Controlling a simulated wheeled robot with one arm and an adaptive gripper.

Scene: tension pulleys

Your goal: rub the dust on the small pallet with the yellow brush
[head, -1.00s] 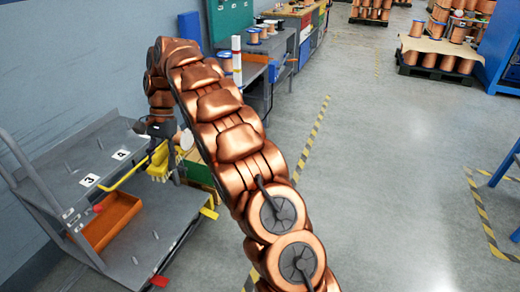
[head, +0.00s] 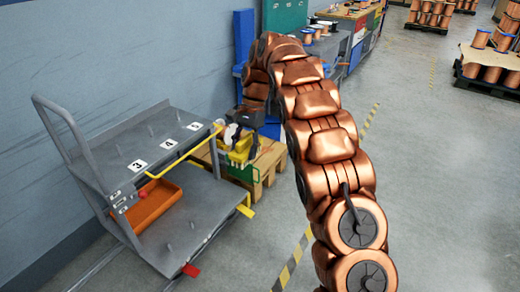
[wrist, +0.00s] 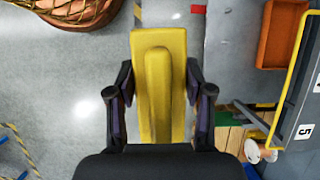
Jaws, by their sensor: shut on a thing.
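My gripper (head: 241,142) is shut on the yellow brush (head: 237,158). In the wrist view the brush (wrist: 158,85) sits between the two dark fingers (wrist: 158,92), its long yellow body pointing away from the palm. The small wooden pallet (head: 268,172) is on the floor beside the cart, behind and below the brush in the head view. Part of the pallet also shows in the wrist view (wrist: 236,138), to the right of the gripper. Something green lies at the pallet's near side. I cannot make out dust, nor whether the brush touches the pallet.
A grey two-level cart (head: 198,205) with a yellow bar (head: 180,160) and an orange bin (head: 156,204) stands close on the left. A workbench (head: 335,42) with spools is behind. The floor on the right (head: 430,170) is open, with striped tape.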

